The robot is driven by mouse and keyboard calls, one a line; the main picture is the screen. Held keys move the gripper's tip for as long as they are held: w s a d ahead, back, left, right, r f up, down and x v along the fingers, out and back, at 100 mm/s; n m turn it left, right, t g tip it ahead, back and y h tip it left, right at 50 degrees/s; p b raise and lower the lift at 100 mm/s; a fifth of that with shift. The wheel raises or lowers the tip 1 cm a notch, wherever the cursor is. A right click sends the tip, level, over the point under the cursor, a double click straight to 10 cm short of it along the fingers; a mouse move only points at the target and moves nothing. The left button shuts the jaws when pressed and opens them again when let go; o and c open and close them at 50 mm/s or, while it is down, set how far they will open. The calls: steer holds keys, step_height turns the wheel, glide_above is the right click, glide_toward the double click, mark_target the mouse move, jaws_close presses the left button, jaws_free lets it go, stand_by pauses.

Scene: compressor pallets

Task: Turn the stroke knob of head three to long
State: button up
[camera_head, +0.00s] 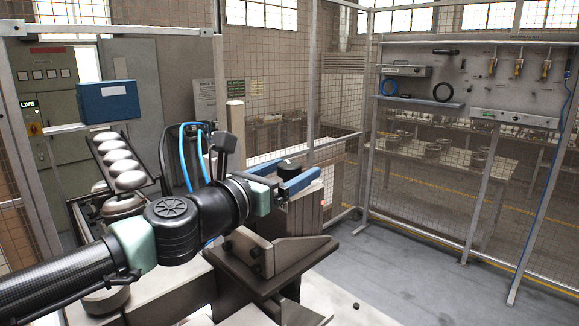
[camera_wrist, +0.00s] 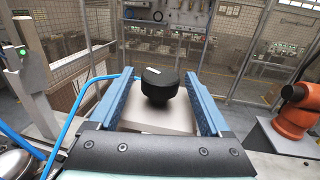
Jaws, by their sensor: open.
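A black round knob (camera_wrist: 160,88) with a short white mark on its top stands on a pale block (camera_wrist: 158,120) in the wrist view. It also shows in the head view (camera_head: 289,165), above a grey ribbed housing (camera_head: 307,214). My gripper (camera_wrist: 157,74) is open, with one blue finger on each side of the knob. In the wrist view there are gaps between the knob and both fingers. No lettering for head three or for long is readable, so I cannot tell the knob's setting.
A grey post (camera_head: 235,140) and a blue hose (camera_wrist: 90,85) are left of the housing. A dark bracket (camera_head: 265,262) stands in front of it. An orange machine (camera_wrist: 296,112) is at the right.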

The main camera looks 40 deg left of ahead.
steer(key=shift+s, duration=0.1)
jaws_close()
stand_by(0.3)
steer(key=shift+m+h+b, duration=0.3)
steer(key=shift+h+b, duration=0.15)
steer(key=shift+h, duration=0.05)
steer(key=shift+m+h+b, duration=0.5)
steer(key=shift+h+b, duration=0.05)
steer(key=shift+h, duration=0.25)
steer(key=shift+r+m+g+h+b, duration=0.15)
steer(key=shift+m+g+h+b, duration=0.25)
steer(key=shift+m+h+b, duration=1.5)
steer(key=shift+n+h+p, duration=0.4)
steer(key=shift+p, duration=0.2)
jaws_free()
